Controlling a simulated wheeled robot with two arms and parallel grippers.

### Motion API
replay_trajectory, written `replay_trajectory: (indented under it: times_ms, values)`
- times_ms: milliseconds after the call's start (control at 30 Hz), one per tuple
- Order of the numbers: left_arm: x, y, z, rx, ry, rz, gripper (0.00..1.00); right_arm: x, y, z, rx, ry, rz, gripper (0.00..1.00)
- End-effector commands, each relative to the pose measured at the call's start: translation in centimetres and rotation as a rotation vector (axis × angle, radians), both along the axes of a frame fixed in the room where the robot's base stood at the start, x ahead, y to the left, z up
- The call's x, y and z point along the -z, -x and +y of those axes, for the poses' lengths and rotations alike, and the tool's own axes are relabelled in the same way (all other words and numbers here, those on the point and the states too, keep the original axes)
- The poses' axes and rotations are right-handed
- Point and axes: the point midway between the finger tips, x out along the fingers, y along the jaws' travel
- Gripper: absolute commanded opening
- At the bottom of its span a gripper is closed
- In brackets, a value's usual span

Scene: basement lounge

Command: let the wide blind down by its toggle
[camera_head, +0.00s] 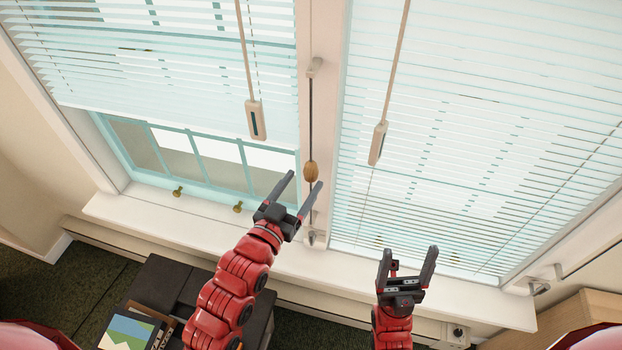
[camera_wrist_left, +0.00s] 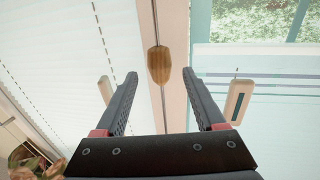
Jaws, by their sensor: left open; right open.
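Two slatted blinds hang side by side. The left blind (camera_head: 170,65) is partly raised, with window panes bare below it; the right blind (camera_head: 480,130) hangs down near the sill. A brown wooden toggle (camera_head: 311,172) is on a dark cord along the post between them. My open left gripper (camera_head: 305,179) is at this toggle, which shows between its fingertips in the left wrist view (camera_wrist_left: 159,65); contact is unclear. My right gripper (camera_head: 410,252) is open and empty, low in front of the right blind. I cannot tell which blind is the wide one.
A pale handle with a dark slot (camera_head: 256,120) hangs before the left blind, another pale handle (camera_head: 378,143) before the right. Brass knobs (camera_head: 238,207) sit by the sill (camera_head: 150,217). A dark seat (camera_head: 165,287) and wooden furniture (camera_head: 560,318) stand below.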

Motion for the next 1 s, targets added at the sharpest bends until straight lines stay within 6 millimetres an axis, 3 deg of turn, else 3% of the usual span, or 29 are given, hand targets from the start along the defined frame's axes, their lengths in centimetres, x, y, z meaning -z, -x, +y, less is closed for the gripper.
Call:
replay_trajectory:
  times_ms: [100, 300, 700, 1000]
  values:
    - [-0.3, -2.0, -1.2, 0.004, 0.001, -0.005, 0.72, 0.2, 0.0, 0.0, 0.0, 0.0, -0.002, 0.78]
    - [-0.4, -4.0, -2.0, 0.001, -0.001, 0.002, 0.72, -1.1, 0.0, 0.0, 0.0, 0.0, -0.001, 0.78]
    - [-0.1, -4.6, -2.3, 0.0, -0.002, 0.001, 0.72, -1.2, 0.0, 0.0, 0.0, 0.0, -0.002, 0.78]
    - [-0.1, -4.6, -2.3, 0.0, -0.001, 0.0, 0.18, -1.2, 0.0, 0.0, 0.0, 0.0, -0.001, 0.78]
